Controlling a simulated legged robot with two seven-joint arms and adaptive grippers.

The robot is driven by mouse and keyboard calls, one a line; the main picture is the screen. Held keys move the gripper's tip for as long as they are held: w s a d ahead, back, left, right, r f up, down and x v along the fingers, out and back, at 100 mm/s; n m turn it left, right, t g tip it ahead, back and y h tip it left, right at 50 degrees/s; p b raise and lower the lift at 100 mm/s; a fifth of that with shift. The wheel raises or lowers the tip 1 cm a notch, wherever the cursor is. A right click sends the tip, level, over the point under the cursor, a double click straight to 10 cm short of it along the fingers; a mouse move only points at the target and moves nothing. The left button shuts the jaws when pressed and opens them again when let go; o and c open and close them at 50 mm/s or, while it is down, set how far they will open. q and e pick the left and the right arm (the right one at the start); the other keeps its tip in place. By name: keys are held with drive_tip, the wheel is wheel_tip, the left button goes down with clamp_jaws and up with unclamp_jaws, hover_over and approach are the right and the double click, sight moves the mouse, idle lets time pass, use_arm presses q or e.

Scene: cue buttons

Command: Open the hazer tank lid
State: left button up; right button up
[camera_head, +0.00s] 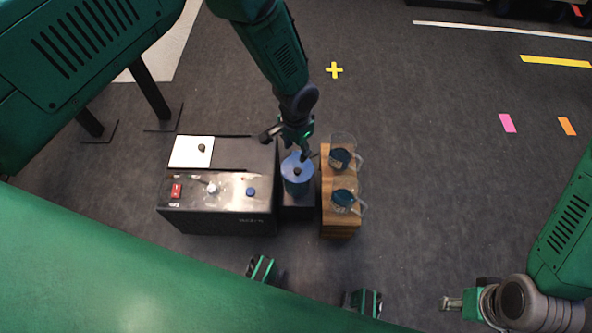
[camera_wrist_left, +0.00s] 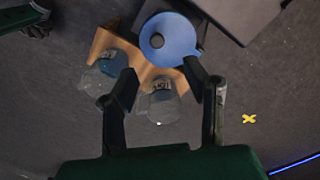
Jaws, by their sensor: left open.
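The hazer is a dark box (camera_head: 215,220) with a silver control panel. On its top at the back left lies a white square lid (camera_head: 184,156) with a black knob, lying flat. My left gripper (camera_head: 285,148) is open and empty above the gap between the box and the canister, right of the white lid. In the left wrist view the open fingers (camera_wrist_left: 160,80) frame a clear jug. My right gripper (camera_head: 452,303) is far off at the lower right.
A wooden stand (camera_head: 340,224) right of the canister holds two clear jugs (camera_head: 342,159) (camera_head: 345,199) with dark blue contents. The panel has a red switch (camera_head: 176,190) and knobs. The grey floor right of the stand is free, with coloured tape marks.

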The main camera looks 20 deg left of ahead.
sight(297, 170)
use_arm(q)
drive_tip(key=f+b, duration=0.1)
drive_tip(key=f, duration=0.2)
drive_tip(key=f+b, duration=0.1)
drive_tip(key=f, duration=0.2)
drive_tip(key=f+b, duration=0.1)
drive_tip(key=f, duration=0.3)
drive_tip(key=shift+d+b, duration=0.35)
drive_tip(key=shift+a+f, duration=0.2)
drive_tip(key=shift+f, duration=0.1)
drive_tip(key=shift+d, duration=0.15)
drive_tip(key=shift+d, duration=0.1)
clamp_jaws()
